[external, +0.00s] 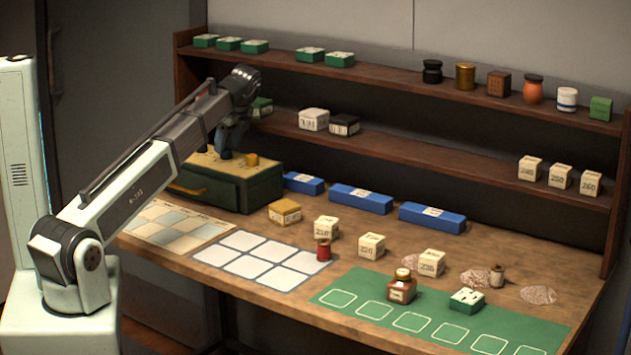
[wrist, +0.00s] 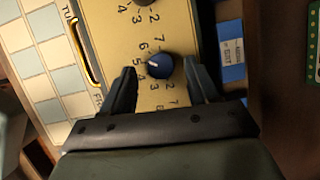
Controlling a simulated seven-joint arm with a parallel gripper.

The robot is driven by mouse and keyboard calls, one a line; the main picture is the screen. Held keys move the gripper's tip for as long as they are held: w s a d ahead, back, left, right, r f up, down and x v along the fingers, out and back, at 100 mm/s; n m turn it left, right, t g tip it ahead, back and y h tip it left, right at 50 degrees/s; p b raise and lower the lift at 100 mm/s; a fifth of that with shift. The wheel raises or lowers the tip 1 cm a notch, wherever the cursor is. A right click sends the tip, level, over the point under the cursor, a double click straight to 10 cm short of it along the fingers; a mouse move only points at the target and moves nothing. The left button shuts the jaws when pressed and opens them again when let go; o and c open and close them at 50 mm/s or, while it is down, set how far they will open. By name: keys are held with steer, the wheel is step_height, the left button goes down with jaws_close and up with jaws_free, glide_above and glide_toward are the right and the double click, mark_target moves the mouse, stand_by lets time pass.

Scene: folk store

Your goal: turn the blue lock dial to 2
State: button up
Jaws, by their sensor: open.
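The blue dial (wrist: 160,66) sits on the tan, numbered top of the lock box (wrist: 178,12). Its white mark points left, roughly toward the 5. My gripper (wrist: 159,68) is open, with one finger on each side of the dial; I cannot tell whether either finger touches it. In the external view my gripper (external: 231,138) points down over the dark green lock box (external: 262,190) and hides most of the dial area.
A yellow knob (external: 251,159) stands on the box top beside my gripper. A shelf (external: 390,144) runs behind the box.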

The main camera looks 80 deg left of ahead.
steer(key=shift+x, duration=0.95)
steer(key=c, duration=1)
steer(key=shift+c, duration=0.2)
steer(key=n+g+h, duration=0.1)
steer(key=n, duration=0.3)
steer(key=shift+w+a, duration=0.15)
steer(key=shift+n+g+h, duration=0.25)
steer(key=shift+n+h, duration=0.25)
steer(key=shift+n, duration=0.75)
steer(key=shift+n+g+h, duration=0.25)
steer(key=shift+n+h, duration=0.25)
steer(key=shift+n, duration=0.75)
